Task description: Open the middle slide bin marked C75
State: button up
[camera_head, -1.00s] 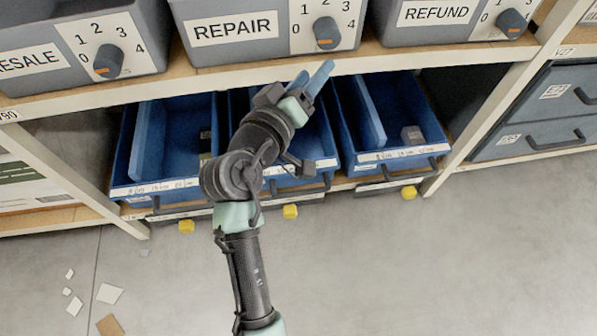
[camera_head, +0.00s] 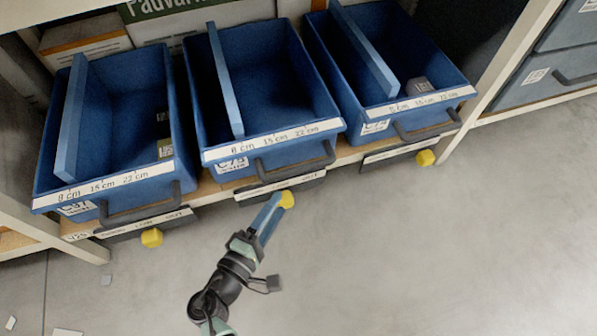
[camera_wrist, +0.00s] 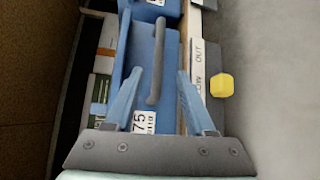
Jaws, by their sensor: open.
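The middle blue bin (camera_head: 325,115) stands between two similar blue bins, its front about in line with theirs. Its white label (camera_head: 232,165) reads C75; the wrist view shows the end of that label (camera_wrist: 145,121). Its dark bar handle (camera_head: 297,160) is on the front face. My gripper (camera_head: 276,200) is open and empty in front of and below this handle in the head view. In the wrist view the handle (camera_wrist: 157,60) lies between the two blue fingers, apart from both; the depth gap is unclear.
The left bin (camera_head: 120,187) and right bin (camera_head: 440,98) flank closely, each with a knob below. Shelf uprights stand either side.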

aim_at(302, 167)
jog(key=b+x, duration=0.5)
jog(key=x, duration=0.6)
jog(key=shift+w+d+f, duration=0.1)
jog(key=shift+w, duration=0.2)
jog(key=shift+w+d, duration=0.3)
jog(key=shift+w, duration=0.2)
grip_shut()
dwell(0.4)
